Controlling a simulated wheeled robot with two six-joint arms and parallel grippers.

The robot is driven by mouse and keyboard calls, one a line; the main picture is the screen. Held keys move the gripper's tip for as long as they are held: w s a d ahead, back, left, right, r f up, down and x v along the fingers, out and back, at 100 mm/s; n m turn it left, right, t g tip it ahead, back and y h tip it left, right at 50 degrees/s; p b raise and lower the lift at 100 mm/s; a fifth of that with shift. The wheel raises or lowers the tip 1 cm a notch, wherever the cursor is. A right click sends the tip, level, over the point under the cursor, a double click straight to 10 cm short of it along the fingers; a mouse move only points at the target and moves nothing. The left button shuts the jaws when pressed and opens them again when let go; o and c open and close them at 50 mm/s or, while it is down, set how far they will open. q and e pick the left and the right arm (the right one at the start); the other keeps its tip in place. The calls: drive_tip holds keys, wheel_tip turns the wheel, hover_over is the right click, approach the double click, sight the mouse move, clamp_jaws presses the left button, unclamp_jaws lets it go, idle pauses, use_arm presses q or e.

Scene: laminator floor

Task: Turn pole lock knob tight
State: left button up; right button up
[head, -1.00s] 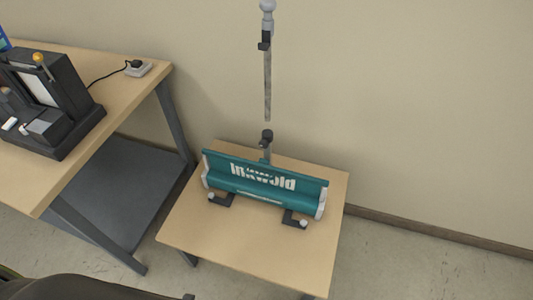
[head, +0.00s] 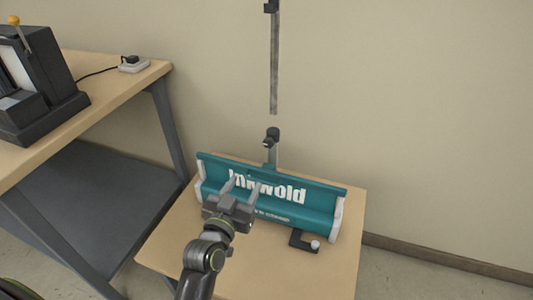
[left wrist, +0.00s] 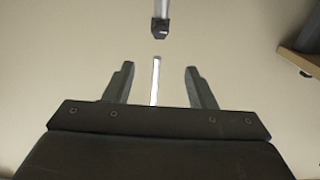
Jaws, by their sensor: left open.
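A dark lock knob (head: 268,142) sits on the collar at the top of the short grey post behind the teal banner base (head: 325,195). A grey pole (head: 274,75) stands above it, with a visible gap between its lower end and the collar. My left gripper (head: 242,184) is open and empty, in front of the banner base and below the collar in the picture. In the left wrist view, which looks upside down, the dark collar (left wrist: 160,28) is beyond the fingers and the pale pole (left wrist: 155,80) shows between them, apart from both. My right gripper is not in view.
The base stands on a small wooden table (head: 275,262); a dark foot (head: 303,241) sticks out in front. A workbench (head: 110,97) at left carries a black machine (head: 45,95) and a small outlet box (head: 134,65). The wall behind is bare.

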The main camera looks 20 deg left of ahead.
use_arm(q)
approach(268, 144)
drive_tip(key=w, duration=0.8)
drive_tip(key=shift+w, duration=0.65)
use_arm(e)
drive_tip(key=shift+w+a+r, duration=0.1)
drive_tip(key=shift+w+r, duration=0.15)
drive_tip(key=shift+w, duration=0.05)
use_arm(q)
drive_tip(key=shift+c, duration=0.4)
drive_tip(key=shift+d, duration=0.1)
drive_tip(key=c, duration=0.9)
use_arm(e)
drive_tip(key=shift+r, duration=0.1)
